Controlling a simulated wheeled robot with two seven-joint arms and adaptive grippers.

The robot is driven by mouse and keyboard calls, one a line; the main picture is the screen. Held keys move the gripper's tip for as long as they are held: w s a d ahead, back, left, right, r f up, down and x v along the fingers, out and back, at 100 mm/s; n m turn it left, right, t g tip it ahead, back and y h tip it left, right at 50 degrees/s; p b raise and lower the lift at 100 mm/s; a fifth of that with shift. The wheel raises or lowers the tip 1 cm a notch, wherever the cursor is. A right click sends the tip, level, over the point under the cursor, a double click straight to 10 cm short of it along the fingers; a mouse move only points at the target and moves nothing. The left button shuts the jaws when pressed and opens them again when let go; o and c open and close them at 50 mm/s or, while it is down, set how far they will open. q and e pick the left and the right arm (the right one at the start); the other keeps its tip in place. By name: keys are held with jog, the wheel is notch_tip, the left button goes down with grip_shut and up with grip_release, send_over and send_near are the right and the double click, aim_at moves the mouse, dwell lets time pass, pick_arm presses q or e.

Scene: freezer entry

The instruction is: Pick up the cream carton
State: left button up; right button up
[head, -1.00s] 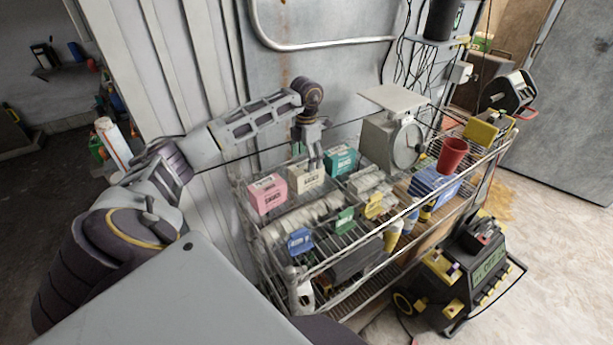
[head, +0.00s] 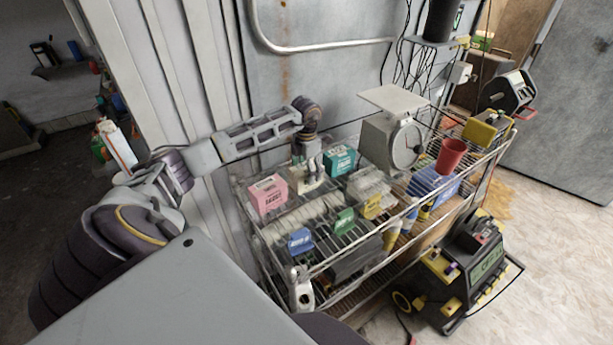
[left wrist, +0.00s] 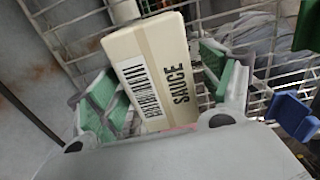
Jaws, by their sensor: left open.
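The cream carton (head: 309,184) stands on the top wire shelf of the rack, between a pink carton (head: 268,194) and a teal carton (head: 340,160). In the head view my left gripper (head: 307,176) covers much of it. In the left wrist view the cream carton (left wrist: 160,65), with dark "SAUCE" lettering, lies between the two green-padded fingers of my left gripper (left wrist: 164,90). The fingers are open, one on each side of it, with a visible gap on the left. I cannot tell whether the right finger touches it.
The neighbouring pink and teal cartons stand close on either side. A scale (head: 391,142) and a red cup (head: 451,154) stand further right on the rack (head: 330,262). A wall stands behind.

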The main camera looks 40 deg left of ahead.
pick_arm(q)
jog(key=c, duration=1.6)
jog(key=shift+r, duration=0.15)
notch_tip(320, 180, up, 8)
jog(key=shift+f+b, duration=0.2)
jog(key=shift+b, duration=0.6)
jog(key=shift+r, duration=1.15)
